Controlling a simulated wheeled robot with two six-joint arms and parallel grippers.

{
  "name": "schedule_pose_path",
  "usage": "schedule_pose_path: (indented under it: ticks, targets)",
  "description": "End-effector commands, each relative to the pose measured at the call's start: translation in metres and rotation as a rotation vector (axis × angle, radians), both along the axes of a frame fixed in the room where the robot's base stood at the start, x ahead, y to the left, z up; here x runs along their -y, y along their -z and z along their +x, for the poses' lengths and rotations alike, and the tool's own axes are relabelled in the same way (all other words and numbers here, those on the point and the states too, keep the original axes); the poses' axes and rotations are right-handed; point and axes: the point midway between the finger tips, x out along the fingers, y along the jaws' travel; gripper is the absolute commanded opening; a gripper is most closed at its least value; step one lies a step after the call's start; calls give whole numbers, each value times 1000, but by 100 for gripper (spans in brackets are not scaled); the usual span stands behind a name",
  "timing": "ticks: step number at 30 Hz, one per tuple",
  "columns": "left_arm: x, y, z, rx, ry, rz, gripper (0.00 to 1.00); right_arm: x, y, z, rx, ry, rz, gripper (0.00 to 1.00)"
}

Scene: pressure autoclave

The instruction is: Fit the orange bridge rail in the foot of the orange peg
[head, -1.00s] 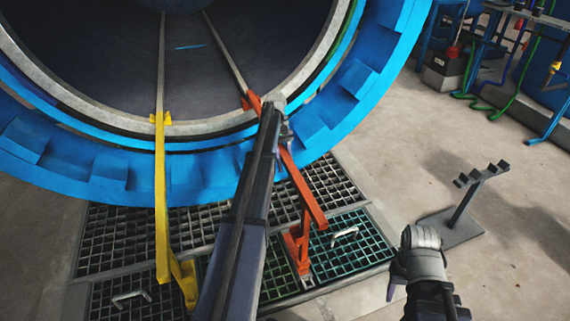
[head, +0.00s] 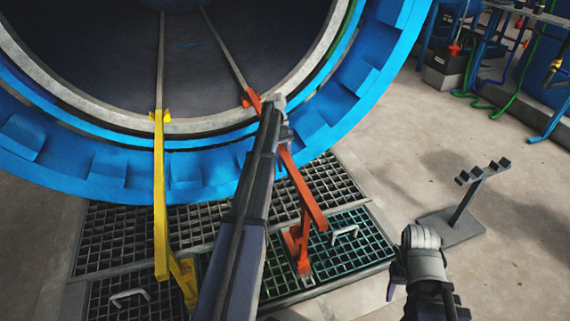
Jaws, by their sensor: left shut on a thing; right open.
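The orange bridge rail (head: 304,193) slopes from the rim of the big blue vessel down toward the floor grating. Its far orange end (head: 251,98) is at the vessel's lower rim, by the right inner track. My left gripper (head: 283,122) is shut on the rail near that upper end; my own arm hides part of the rail and the jaws. An orange upright with a bracket (head: 300,246) stands at the grating under the rail's near part. I cannot tell whether they touch. My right gripper (head: 397,286) is open and empty at the lower right, away from the rail.
A yellow rail (head: 160,205) runs from the vessel (head: 345,105) rim to a yellow support (head: 184,280) at left. Floor gratings with pale handles (head: 345,235) lie below. A grey stand (head: 463,205) is at right. Open floor surrounds it; hoses lie beyond.

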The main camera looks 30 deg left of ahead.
Motion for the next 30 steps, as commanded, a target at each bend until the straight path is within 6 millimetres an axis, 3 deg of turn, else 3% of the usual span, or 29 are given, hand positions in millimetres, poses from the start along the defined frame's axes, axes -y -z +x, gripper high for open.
schedule_pose_path:
  ticks: [30]
  targets:
    - [0, -26, 0, -1, 0, -1, 0, 0, -26, 0, 0, 0, 0, 50]
